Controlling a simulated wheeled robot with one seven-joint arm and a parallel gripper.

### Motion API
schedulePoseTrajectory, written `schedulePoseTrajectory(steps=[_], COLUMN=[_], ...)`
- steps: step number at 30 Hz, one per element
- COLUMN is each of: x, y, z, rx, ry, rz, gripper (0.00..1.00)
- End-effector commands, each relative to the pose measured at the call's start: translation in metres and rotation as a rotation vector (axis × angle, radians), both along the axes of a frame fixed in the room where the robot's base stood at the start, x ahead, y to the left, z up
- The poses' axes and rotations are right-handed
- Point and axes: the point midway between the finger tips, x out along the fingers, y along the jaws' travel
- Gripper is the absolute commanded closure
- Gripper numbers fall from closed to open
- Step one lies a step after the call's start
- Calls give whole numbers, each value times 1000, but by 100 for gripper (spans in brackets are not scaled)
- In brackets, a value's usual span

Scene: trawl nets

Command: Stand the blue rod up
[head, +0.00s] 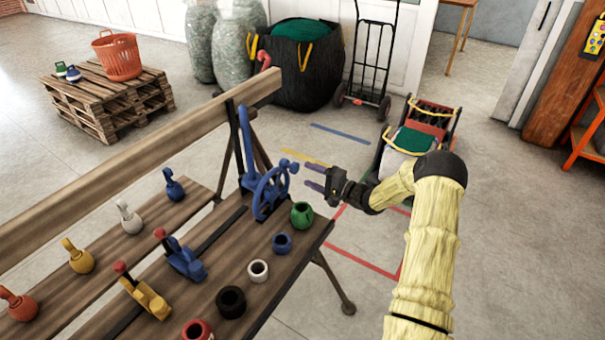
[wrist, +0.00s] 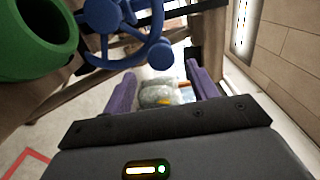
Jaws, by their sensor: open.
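The likeliest blue rod is a blue lever (head: 184,262) with a red knob, leaning to the upper left from its base on the bench. A second blue upright post (head: 246,150) stands behind a blue handwheel (head: 270,192), so I cannot tell for sure which is named. My gripper (head: 313,178) has purple fingers and is open and empty, just right of the handwheel and away from the leaning lever. In the wrist view the spread fingers (wrist: 165,88) have the handwheel (wrist: 125,35) above them. The leaning lever does not show there.
A green ring-shaped pot (head: 301,214) stands close to my gripper, with blue, white, black and red ones in a row. A yellow lever (head: 145,297) stands beside the blue one. A long wooden beam (head: 150,158) crosses behind.

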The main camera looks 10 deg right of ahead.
Motion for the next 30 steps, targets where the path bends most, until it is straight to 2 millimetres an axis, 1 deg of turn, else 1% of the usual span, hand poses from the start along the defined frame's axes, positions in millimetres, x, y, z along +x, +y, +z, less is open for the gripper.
schedulePoseTrajectory(steps=[1, 15, 18, 21, 30], x=[-8, -72, -81, -85, -86], y=[-9, -73, -82, -86, -87], z=[-1, -1, -1, -1, 0], rx=[-1, -1, -1, 1, 0], ry=[1, 1, 2, 1, 1], rz=[-3, -2, -2, -1, 0], gripper=[42, 42, 42, 42, 42])
